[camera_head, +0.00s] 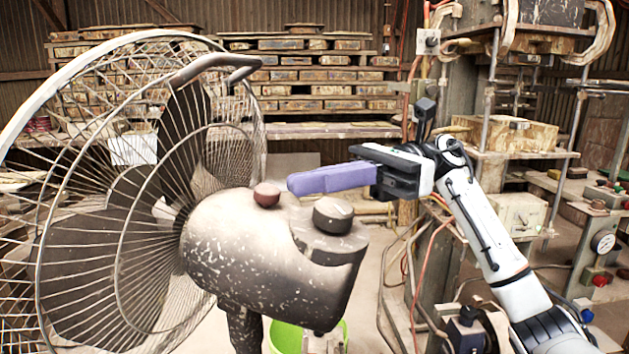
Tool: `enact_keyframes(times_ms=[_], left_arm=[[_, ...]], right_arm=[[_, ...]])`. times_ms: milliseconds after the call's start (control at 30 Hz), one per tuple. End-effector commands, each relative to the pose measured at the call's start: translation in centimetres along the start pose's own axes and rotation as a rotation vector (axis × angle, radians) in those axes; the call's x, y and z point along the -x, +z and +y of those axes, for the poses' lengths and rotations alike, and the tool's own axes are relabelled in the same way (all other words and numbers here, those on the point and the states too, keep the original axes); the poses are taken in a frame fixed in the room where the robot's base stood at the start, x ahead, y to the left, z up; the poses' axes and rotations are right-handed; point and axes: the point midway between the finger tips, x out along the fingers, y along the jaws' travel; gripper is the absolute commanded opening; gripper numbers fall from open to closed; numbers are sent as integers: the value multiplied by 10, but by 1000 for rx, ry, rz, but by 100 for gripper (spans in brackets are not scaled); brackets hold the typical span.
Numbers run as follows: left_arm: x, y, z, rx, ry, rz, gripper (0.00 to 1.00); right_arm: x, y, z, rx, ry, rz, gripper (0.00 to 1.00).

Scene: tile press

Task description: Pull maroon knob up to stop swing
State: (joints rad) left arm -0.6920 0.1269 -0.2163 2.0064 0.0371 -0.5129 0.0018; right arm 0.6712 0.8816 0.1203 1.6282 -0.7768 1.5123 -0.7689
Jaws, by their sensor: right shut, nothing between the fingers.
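The maroon knob (267,195) sits on top of the speckled motor housing (255,250) of a large fan, just behind the wire cage (120,190). A larger dark grey knob (333,215) stands to its right on the same housing. My right gripper (296,184) comes in from the right with long purple fingers, shut and empty. Its fingertips are just right of the maroon knob and slightly higher in the picture; a small gap shows between them. I cannot tell how far apart they are in depth. My left gripper is not in view.
The fan's cage and top handle (215,65) fill the left side. A green bucket (288,338) stands below the housing. A press machine with posts, hoses and a gauge (603,241) stands at right. Shelves of stacked tiles (320,90) line the back wall.

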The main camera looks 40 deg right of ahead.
Motion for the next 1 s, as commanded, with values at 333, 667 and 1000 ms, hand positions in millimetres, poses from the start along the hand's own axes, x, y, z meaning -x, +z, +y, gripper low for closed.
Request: enact_keyframes(times_ms=[333, 667, 1000], left_arm=[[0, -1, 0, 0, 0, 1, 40], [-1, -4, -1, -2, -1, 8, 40], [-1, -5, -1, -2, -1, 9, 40]], right_arm=[[0, 0, 0, 0, 0, 0, 0], [0, 0, 0, 0, 0, 0, 18], [0, 0, 0, 0, 0, 0, 40]])
